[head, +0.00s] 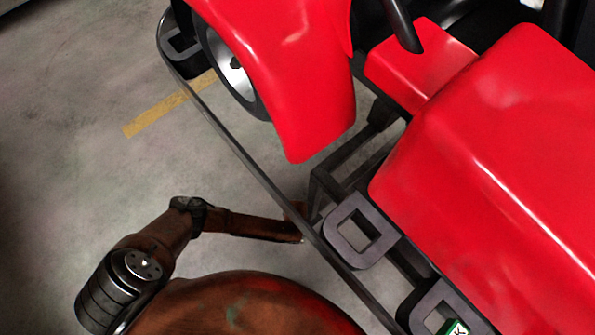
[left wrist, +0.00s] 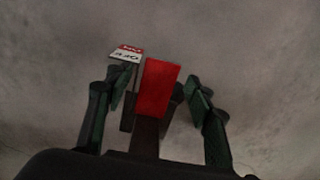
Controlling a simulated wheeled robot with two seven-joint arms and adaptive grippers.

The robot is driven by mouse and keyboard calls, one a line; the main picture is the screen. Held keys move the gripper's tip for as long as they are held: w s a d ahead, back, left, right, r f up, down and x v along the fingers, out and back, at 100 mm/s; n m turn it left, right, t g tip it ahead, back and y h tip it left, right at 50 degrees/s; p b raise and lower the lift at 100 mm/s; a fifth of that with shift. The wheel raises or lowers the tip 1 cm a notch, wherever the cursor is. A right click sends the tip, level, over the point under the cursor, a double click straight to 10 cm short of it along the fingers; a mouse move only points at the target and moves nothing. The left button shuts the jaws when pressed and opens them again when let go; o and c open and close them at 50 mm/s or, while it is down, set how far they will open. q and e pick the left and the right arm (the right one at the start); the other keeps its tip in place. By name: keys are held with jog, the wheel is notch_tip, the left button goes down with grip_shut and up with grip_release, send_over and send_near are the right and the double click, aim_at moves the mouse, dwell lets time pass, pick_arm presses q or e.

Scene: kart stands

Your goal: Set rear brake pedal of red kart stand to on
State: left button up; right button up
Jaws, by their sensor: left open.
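The red kart stand (head: 465,165) fills the right of the head view. In the left wrist view, a red block-shaped pedal (left wrist: 157,85) on a dark stem stands in the middle. A small white and red label reading OFF (left wrist: 126,53) is just left of its top. My left gripper (left wrist: 160,92) is open, with one dark green finger on each side of the pedal. Whether either finger touches it I cannot tell. My right gripper is not in view.
A long dark side rail (head: 252,163) runs along the kart. Grey square loops (head: 345,258) sit beside it, with a green label (head: 455,328) near the bottom edge. A wheel (head: 232,70) is under the red fender. The concrete floor (head: 90,190) at left is clear.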

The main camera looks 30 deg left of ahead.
pick_arm(q)
jog(key=shift+c, duration=0.6)
grip_shut()
